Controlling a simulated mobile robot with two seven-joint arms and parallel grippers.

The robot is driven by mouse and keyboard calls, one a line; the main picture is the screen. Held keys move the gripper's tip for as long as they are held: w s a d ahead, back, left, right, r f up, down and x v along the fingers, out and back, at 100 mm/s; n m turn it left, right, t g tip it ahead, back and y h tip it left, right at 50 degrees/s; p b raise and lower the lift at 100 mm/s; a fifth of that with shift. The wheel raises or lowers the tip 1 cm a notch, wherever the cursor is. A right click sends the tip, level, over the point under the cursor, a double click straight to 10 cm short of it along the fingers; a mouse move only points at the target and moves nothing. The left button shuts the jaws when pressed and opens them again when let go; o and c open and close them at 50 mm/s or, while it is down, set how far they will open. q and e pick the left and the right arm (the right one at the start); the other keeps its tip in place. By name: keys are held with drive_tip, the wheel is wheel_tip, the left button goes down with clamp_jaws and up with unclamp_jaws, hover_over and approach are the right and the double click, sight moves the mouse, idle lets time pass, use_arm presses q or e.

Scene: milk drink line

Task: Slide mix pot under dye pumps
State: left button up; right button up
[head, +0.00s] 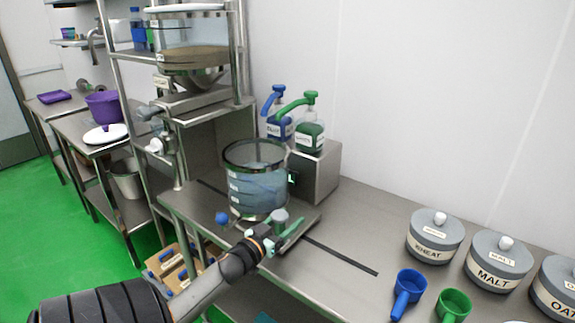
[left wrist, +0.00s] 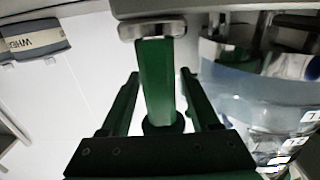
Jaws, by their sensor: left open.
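The mix pot (head: 255,185) is a clear, banded vessel with a dark rim. It stands upright on the steel bench, in front of and left of the dye pumps. The blue dye pump (head: 279,125) and the green dye pump (head: 310,135) stand on a steel box with their spouts pointing left. My left gripper (head: 279,236) is low at the pot's front right. In the left wrist view its open fingers (left wrist: 160,80) are on both sides of a green handle (left wrist: 155,70); contact cannot be told. The pot's clear wall (left wrist: 265,95) is at the right there. My right gripper is not in view.
A dark strip (head: 340,258) runs along the bench. Lidded tubs for wheat (head: 435,240) and malt (head: 497,262), a blue scoop (head: 407,288) and a green scoop (head: 453,303) are at the right. A steel frame with a hopper (head: 190,75) stands behind left.

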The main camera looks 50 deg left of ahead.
use_arm(q)
drive_tip(key=v, duration=1.2)
drive_tip(key=shift+s, duration=0.25)
drive_tip(key=shift+d, duration=0.1)
